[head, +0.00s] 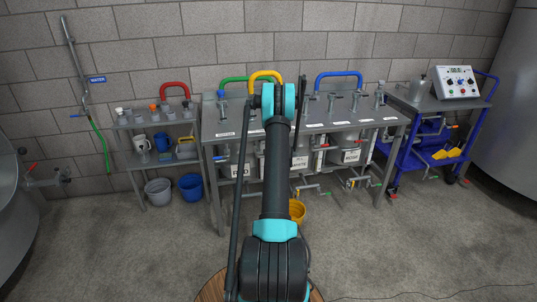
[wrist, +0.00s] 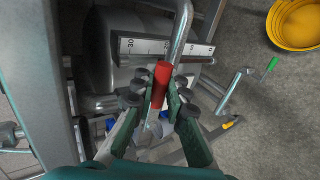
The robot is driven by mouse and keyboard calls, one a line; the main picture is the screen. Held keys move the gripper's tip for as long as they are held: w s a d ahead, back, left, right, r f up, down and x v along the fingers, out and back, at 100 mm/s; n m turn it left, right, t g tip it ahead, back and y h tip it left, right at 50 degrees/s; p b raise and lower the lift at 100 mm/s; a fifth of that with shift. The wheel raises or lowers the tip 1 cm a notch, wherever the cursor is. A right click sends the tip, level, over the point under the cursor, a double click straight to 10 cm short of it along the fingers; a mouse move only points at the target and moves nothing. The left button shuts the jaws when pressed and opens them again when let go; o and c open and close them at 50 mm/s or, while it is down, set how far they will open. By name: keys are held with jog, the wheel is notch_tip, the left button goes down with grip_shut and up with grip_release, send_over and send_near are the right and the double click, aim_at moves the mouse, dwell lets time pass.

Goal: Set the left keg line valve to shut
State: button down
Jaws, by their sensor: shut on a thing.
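In the wrist view, a red grip (wrist: 161,82) sits on a bent metal lever (wrist: 182,32), which looks like a valve handle. My gripper (wrist: 160,108) is shut on this red grip, with a finger on each side of it. The valve body is not clear, and I cannot tell from these views whether this is the left keg line valve or what its setting is. In the head view, my arm hides the gripper and the part of the bench behind it. Pipework with small coloured levers (head: 358,182) shows under the bench at right.
A steel bench (head: 385,119) with taps stands against the block wall. A yellow bucket (head: 297,211) is on the floor under it, also in the wrist view (wrist: 293,25). A marked scale strip (wrist: 165,47) lies close behind the lever. A blue trolley (head: 425,145) stands right; the front floor is mostly clear.

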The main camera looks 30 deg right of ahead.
jog(key=shift+s+d, duration=0.1)
jog(key=shift+d, duration=0.05)
jog(key=c, duration=1.7)
grip_release()
jog(key=shift+o, duration=1)
jog(key=shift+r, duration=0.1)
jog(key=v, duration=1.2)
